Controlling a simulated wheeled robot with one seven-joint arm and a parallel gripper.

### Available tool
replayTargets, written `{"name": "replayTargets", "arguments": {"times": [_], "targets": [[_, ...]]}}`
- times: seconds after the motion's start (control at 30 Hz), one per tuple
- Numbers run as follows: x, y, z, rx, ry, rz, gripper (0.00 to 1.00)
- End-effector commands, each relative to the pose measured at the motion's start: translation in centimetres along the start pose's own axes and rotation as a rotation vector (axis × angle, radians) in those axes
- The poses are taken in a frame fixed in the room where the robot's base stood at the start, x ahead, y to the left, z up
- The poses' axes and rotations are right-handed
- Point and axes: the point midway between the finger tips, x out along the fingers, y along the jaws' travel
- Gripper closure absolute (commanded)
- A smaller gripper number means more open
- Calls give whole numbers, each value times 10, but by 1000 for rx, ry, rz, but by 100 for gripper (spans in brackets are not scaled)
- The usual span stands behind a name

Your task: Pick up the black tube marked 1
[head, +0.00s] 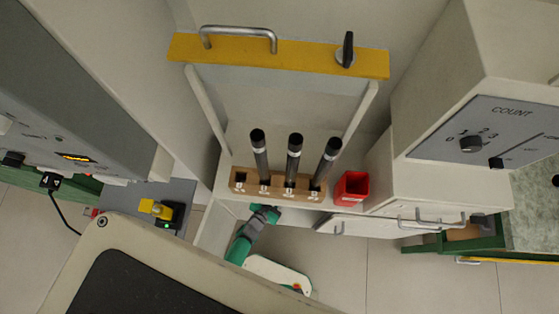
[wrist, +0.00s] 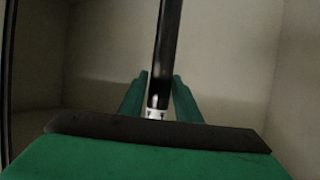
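Three black tubes with pale bands stand in a tan wooden rack: the left tube (head: 259,158), the middle tube (head: 294,158) and the right tube (head: 325,162). Their marks are too small to read, so I cannot tell which is 1. My gripper (head: 268,211) is at the rack's front, in line with the left tube. In the wrist view my gripper (wrist: 160,78) has its green fingers apart. One black tube (wrist: 167,50) with a white marked band shows in the gap, seemingly beyond the fingertips; contact is not visible. The tube's lower end is hidden.
The rack (head: 277,190) has an empty leftmost hole. A red open box (head: 351,187) stands to its right. A yellow bar with a handle (head: 238,31) and pale uprights (head: 208,115) frame the space. A grey panel machine (head: 80,90) is at the left.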

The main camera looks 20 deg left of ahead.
Motion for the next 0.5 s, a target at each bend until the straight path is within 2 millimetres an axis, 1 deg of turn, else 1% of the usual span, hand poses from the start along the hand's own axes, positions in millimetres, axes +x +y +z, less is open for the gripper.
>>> {"name": "replayTargets", "arguments": {"times": [0.03, 0.07, 0.1, 0.5], "targets": [[0, 0, 0, 0, 0, 0, 83], [0, 0, 0, 0, 0, 0, 90], [0, 0, 0, 0, 0, 0, 99], [-1, 0, -2, 0, 1, 0, 100]]}}
